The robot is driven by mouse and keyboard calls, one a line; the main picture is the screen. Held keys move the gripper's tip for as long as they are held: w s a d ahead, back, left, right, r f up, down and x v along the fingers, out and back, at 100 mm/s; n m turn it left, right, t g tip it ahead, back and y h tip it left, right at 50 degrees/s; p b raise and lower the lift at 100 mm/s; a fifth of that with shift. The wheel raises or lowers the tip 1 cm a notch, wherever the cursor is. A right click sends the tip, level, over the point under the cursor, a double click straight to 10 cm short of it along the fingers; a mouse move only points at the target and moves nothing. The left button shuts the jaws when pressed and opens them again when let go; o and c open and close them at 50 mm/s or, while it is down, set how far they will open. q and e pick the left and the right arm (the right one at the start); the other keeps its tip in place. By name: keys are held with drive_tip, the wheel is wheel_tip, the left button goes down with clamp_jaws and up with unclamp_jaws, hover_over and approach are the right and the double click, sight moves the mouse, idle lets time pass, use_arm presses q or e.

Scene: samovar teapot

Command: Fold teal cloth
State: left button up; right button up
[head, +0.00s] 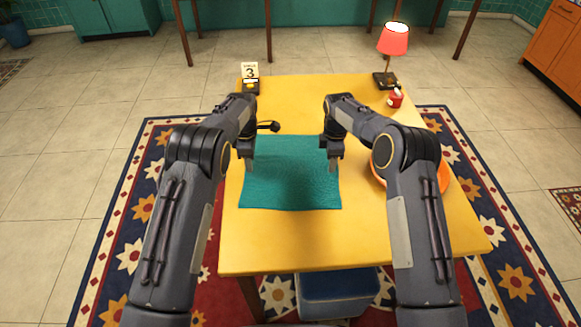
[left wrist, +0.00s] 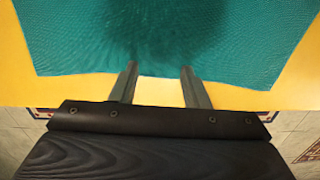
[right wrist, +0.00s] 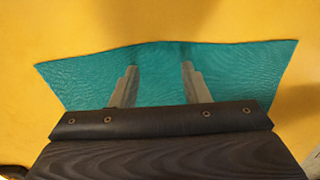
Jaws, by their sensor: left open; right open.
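The teal cloth (head: 290,182) lies spread nearly flat on the yellow table, in front of me. My left gripper (head: 246,165) is over the cloth's left edge, pointing down, open and empty. In the left wrist view its fingers (left wrist: 158,70) are apart near one cloth edge, with the teal cloth (left wrist: 160,35) beyond them. My right gripper (head: 335,165) is over the cloth's right edge, also open and empty. In the right wrist view its fingers (right wrist: 158,68) are apart over the cloth (right wrist: 225,72). I cannot tell whether any fingertip touches the cloth.
An orange round dish (head: 443,180) sits on the yellow table (head: 275,245) at the right, partly behind my right arm. A red-shaded lamp (head: 393,40), a red bottle (head: 395,97) and a number 3 sign (head: 250,71) stand at the back. A dark utensil-like object (head: 269,126) lies behind the cloth.

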use_arm(q)
drive_tip(key=shift+f, duration=0.4)
use_arm(e)
drive_tip(key=shift+f, duration=0.4)
use_arm(q)
drive_tip(key=shift+f, duration=0.2)
use_arm(e)
drive_tip(key=shift+f, duration=0.2)
use_arm(q)
drive_tip(key=shift+r, duration=0.1)
drive_tip(key=shift+c, duration=0.3)
use_arm(e)
drive_tip(key=shift+r, duration=0.1)
drive_tip(key=shift+c, duration=0.3)
use_arm(q)
clamp_jaws()
use_arm(e)
clamp_jaws()
use_arm(q)
drive_tip(key=shift+r, duration=0.1)
